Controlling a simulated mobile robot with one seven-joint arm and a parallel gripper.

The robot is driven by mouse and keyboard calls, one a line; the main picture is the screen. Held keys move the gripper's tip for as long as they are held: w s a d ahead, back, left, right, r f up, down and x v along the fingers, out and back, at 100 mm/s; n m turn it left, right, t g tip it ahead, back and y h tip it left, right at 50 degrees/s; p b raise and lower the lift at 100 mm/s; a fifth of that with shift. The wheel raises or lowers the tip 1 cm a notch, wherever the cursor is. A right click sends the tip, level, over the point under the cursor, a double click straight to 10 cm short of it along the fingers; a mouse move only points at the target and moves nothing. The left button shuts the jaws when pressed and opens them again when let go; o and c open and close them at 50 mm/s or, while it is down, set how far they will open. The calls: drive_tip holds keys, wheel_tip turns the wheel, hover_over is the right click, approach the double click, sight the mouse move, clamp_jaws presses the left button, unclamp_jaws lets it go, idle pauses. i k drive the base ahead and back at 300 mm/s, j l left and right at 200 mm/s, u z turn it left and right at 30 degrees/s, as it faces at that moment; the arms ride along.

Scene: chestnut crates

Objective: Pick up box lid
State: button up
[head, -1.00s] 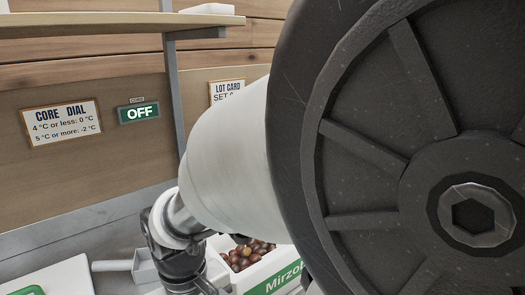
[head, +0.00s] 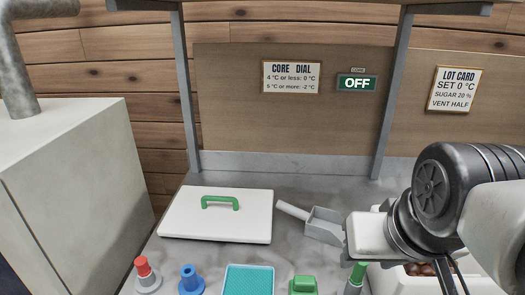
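The box lid (head: 180,225) is a flat white panel with a green handle (head: 220,202) on top. It lies on the grey worktop, left of centre in the head view. My arm reaches in from the right edge, and its end is over the right side of the worktop, well to the right of the lid and apart from it. My gripper's fingertips cannot be made out clearly, so I cannot tell whether it is open or shut. Nothing touches the lid's handle.
A grey scoop (head: 322,226) lies right of the lid. A red-topped piece (head: 144,270), a blue piece (head: 190,280), a teal tray (head: 249,280) and green-handled items stand along the front. A white crate (head: 400,283) with chestnuts is partly hidden by my arm. A large pale cabinet (head: 75,170) stands left.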

sight(244, 215)
drive_tip(key=k+z, duration=0.2)
drive_tip(key=z, duration=0.3)
drive_tip(key=k+z, duration=0.15)
drive_tip(key=z, duration=0.35)
drive_tip(key=u, duration=1.75)
